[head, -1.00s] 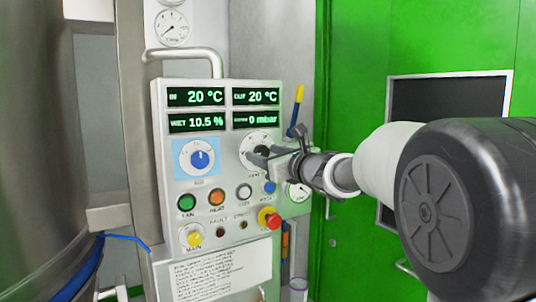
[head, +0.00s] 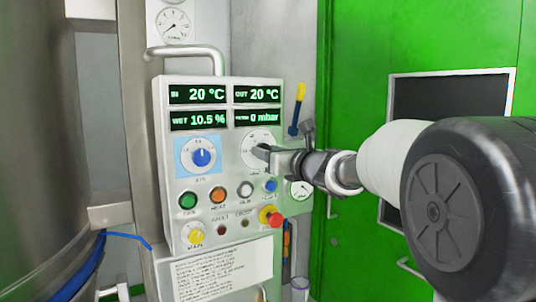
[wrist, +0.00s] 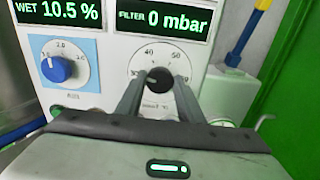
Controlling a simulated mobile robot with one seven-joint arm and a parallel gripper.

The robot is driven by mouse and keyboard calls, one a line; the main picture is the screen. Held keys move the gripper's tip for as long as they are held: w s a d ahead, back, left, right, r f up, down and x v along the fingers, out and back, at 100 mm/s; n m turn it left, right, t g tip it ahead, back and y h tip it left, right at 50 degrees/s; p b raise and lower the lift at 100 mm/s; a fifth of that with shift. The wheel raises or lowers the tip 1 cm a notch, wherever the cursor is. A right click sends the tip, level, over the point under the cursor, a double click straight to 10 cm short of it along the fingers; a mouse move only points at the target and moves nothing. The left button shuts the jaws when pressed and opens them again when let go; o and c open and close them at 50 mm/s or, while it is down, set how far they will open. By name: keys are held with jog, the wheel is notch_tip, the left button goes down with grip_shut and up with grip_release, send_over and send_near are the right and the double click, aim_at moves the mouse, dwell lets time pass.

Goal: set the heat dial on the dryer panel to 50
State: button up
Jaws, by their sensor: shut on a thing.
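The dryer panel (head: 225,160) is a light grey box with green digital displays. The heat dial (wrist: 158,78) is a black knob on a round white scale; 40 and 50 show at its top, 60 at its right. A pale mark shows on the knob's left side, but I cannot read its exact setting. My gripper (wrist: 160,82) is shut on the knob, one finger at each side. In the head view, my gripper (head: 266,152) hides most of the dial, and part of the white scale shows above left of it.
A blue dial (head: 201,157) sits left of the heat dial. Coloured buttons and a red emergency knob (head: 275,221) lie below. A small gauge (head: 300,190) and a yellow-and-blue handle (head: 297,108) are at the right. A steel vessel (head: 50,130) stands at the far left.

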jog(key=shift+d+f+m+p, duration=0.1)
jog(key=shift+m+p, duration=1.25)
jog(key=shift+m, duration=4)
jog(key=shift+f+m+p, duration=0.1)
jog(key=shift+m+p, duration=1.25)
jog(key=shift+m, duration=4)
jog(key=o, duration=1.1)
jog(key=shift+c, duration=0.2)
jog(key=v, duration=1.7)
jog(key=shift+d, duration=0.2)
jog(key=shift+s, duration=0.15)
